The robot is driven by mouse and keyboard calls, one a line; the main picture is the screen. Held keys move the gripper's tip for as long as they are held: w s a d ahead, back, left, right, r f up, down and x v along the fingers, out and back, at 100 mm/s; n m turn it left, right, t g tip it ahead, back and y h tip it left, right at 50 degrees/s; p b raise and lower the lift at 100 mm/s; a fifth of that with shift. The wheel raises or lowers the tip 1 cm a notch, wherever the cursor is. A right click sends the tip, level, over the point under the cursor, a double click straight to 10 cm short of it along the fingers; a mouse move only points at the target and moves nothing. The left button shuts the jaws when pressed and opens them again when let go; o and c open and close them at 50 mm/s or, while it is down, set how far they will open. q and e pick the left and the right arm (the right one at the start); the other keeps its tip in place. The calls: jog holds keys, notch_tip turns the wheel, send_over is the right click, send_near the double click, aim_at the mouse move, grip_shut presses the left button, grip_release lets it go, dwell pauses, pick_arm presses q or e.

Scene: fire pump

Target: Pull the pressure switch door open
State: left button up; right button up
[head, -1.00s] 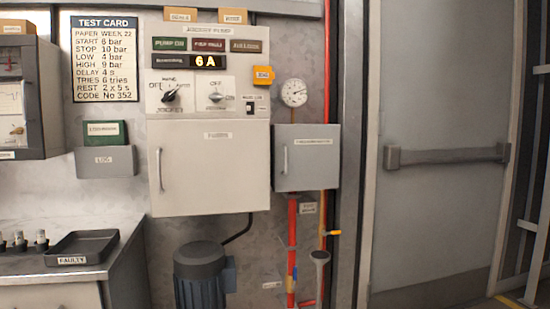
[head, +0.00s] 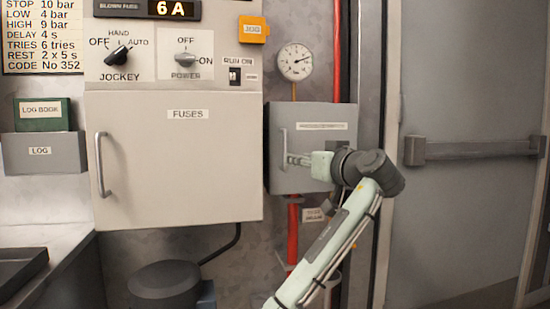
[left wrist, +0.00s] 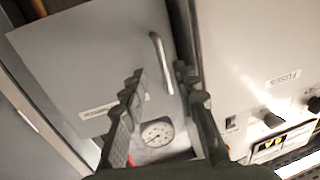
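The grey pressure switch box (head: 335,115) hangs right of the large fuses cabinet, and its door appears shut. Its vertical handle (head: 284,150) is on the door's left side. My left gripper (head: 291,160) is at the handle, with its arm rising from the bottom of the head view and covering part of the door. In the left wrist view the door (left wrist: 90,55) appears upside down. The open fingers (left wrist: 160,85) point at the handle (left wrist: 161,62), which lies between and just beyond the fingertips. Contact cannot be told. My right gripper is not in view.
The fuses cabinet (head: 180,160) with its own handle stands close on the left. A pressure gauge (head: 296,62) sits above the box, and a red pipe (head: 292,235) runs below. A grey door with a push bar (head: 475,149) is on the right.

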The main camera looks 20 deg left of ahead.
aim_at(286, 145)
pick_arm(q)
jog(key=shift+n+y, duration=0.3)
jog(key=shift+y, duration=0.1)
jog(key=w+a+r, duration=0.1)
jog(key=w+a, duration=0.2)
jog(key=w+a+r+p, duration=0.1)
jog(key=shift+w+a+r, duration=0.2)
jog(key=shift+a+r, duration=0.15)
jog(key=shift+w+a+f, duration=0.1)
jog(key=shift+w+a, duration=0.3)
jog(key=shift+w, duration=0.05)
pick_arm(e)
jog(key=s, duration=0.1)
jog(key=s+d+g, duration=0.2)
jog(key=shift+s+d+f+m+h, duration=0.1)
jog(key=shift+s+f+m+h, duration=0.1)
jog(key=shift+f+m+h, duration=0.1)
pick_arm(q)
grip_shut()
